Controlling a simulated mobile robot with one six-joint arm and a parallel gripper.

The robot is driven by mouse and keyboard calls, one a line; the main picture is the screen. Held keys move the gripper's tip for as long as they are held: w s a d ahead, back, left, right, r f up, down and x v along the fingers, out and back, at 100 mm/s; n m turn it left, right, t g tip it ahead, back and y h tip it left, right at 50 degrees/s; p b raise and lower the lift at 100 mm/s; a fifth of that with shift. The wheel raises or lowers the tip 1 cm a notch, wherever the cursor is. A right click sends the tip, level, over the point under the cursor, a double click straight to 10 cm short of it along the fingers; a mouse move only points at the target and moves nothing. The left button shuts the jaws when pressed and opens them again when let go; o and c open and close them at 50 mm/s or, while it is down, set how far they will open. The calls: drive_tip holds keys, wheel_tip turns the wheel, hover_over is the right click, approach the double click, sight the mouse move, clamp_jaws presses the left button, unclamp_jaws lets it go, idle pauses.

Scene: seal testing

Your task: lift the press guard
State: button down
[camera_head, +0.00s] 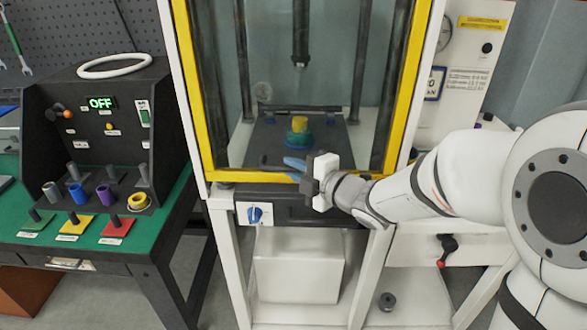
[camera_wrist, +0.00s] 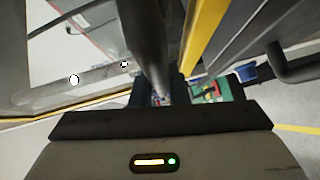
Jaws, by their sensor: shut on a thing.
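The press guard (camera_head: 187,95) is a clear panel in a yellow frame across the front of the press. Its lower yellow edge sits low, just above the dark press base. My gripper (camera_head: 306,176) is at this lower edge, right of its middle. In the wrist view, a dark round bar, which looks like the guard's handle (camera_wrist: 148,50), runs down between the fingers of my gripper (camera_wrist: 158,99), which are shut on it. The handle is mostly hidden by my gripper in the head view. Yellow guard frame (camera_wrist: 205,35) shows beside it.
Behind the guard, a yellow and teal piece (camera_head: 299,131) stands under the press ram (camera_head: 300,40). A blue knob (camera_head: 255,214) is below the guard. A green bench (camera_head: 40,240) with a control box (camera_head: 95,125) and several coloured parts stands at left.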

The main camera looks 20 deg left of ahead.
drive_tip(key=shift+r, duration=0.15)
wheel_tip(320, 180, up, 26)
drive_tip(key=p, duration=1.5)
drive_tip(key=c, duration=1.4)
unclamp_jaws()
drive_tip(key=f+v, duration=0.1)
drive_tip(key=v, duration=0.6)
drive_tip(key=shift+s+d+r+b, duration=0.25)
drive_tip(key=shift+d+r+b, duration=0.1)
drive_tip(key=shift+r+b, duration=0.1)
